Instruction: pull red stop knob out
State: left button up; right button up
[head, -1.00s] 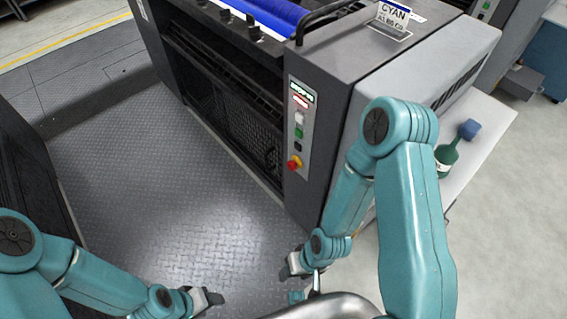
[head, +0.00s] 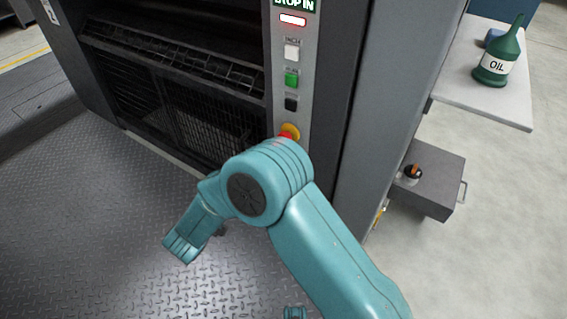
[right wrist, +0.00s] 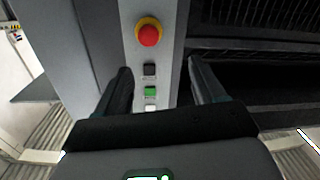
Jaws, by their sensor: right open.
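The red stop knob (right wrist: 149,35) with its yellow collar (right wrist: 149,21) sits on the grey control panel (right wrist: 136,69) in the right wrist view. My right gripper (right wrist: 160,72) is open and empty. Its two dark fingers stand apart over the button column, with the knob beyond their tips and not between them. In the head view the knob (head: 286,136) is partly covered by my right arm, and its yellow collar shows above. A lit display reading "STOP IN" (head: 294,4) tops the panel. My left gripper is not in view.
White (head: 292,51), green (head: 292,79) and black (head: 291,104) buttons line the panel. A dark mesh opening (head: 205,125) lies left of it. At right are a shelf (head: 480,98) with a green oil bottle (head: 495,68) and a grey box (head: 437,190).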

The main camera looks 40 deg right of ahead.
jog(key=shift+m+g+h, duration=0.4)
jog(key=shift+g+h, duration=0.1)
jog(key=shift+g, duration=0.1)
jog(key=b+x, duration=0.1)
jog(key=x, duration=0.9)
jog(key=s+b+x, duration=0.1)
jog(key=x, duration=0.4)
jog(key=shift+w+d+b, duration=0.2)
jog(key=shift+d+b, duration=0.1)
jog(key=shift+d, duration=0.25)
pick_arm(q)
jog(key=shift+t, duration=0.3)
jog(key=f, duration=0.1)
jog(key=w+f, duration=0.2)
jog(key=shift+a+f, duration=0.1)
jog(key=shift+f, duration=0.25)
